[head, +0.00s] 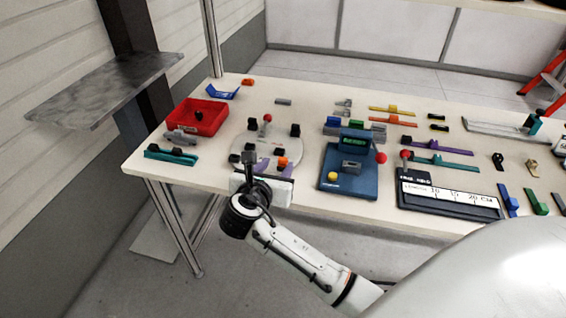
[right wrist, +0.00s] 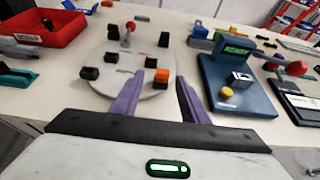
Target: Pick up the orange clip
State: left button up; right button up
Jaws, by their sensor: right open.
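A small orange clip (head: 282,162) lies on the near right part of a round pale plate (head: 240,152), close to a black block. In the right wrist view the orange clip (right wrist: 161,79) appears between the purple fingertips of my right gripper (right wrist: 158,80), nearer the right finger. The right gripper (head: 273,165) is open and empty at the table's near edge. I cannot tell whether its fingers touch the clip. Another orange piece (head: 248,82) lies at the table's far left. My left gripper is not in view.
Several black blocks and a red-knobbed post (head: 267,119) stand on the plate. A red bin (head: 198,117) is to its left. A blue fixture (head: 349,172) with a yellow button stands close on the right. Coloured rails and a black gauge (head: 450,194) lie farther right.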

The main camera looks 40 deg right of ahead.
aim_at(283, 160)
jog(key=shift+d+x, duration=0.2)
jog(key=shift+x, duration=2.55)
jog(key=shift+s+r, duration=0.15)
grip_shut()
